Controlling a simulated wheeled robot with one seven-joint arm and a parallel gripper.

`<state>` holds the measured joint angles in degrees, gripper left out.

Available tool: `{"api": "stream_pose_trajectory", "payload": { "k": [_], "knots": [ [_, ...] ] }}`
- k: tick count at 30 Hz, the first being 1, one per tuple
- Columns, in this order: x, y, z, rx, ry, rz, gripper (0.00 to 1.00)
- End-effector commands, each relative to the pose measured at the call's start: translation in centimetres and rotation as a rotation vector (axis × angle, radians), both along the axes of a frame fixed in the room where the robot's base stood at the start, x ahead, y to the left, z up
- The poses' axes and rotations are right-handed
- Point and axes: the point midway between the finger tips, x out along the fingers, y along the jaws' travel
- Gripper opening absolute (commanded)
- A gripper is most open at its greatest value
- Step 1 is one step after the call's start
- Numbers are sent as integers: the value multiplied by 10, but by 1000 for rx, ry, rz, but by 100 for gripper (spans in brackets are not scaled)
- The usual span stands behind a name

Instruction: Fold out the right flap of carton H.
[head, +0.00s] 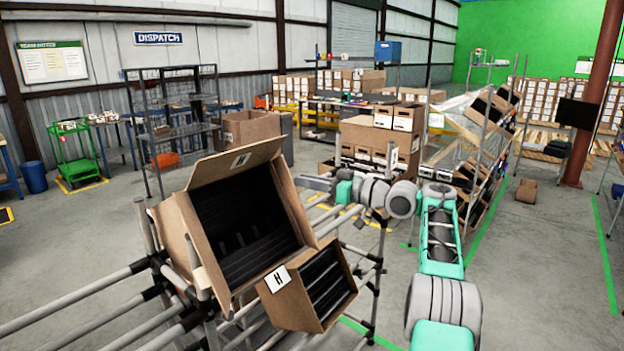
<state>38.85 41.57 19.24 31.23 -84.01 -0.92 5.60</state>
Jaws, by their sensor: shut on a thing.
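Carton H (172,228) is a brown carton tilted on a pipe rack, its dark inside facing me. Its top flap (215,165) stands out and bears an H label. Its left flap (207,255) also stands out. The right flap (289,195) is a brown panel along the right side of the opening. My gripper (304,181) comes in from the right and is shut on this flap near its upper outer edge. The fingertips are small in the picture, so the exact grip is hard to see.
Grey rack pipes (75,297) run beneath and to the left. Stacked cartons (380,135) and a shelf (180,110) stand farther back.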

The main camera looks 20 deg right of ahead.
Motion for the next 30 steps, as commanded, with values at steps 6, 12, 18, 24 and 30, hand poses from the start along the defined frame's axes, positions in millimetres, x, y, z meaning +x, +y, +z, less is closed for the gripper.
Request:
{"api": "stream_pose_trajectory", "payload": {
  "k": [6, 12, 18, 24, 30],
  "knots": [
    [6, -1, -3, 0, 0, -14, 19],
    [2, -5, -2, 0, -1, -18, 28],
    [-1, -9, 1, 0, -4, -26, 27],
    [-1, -9, -2, 0, -1, -23, 27],
    [0, -6, 0, 0, 1, -20, 27]
  ]
}}
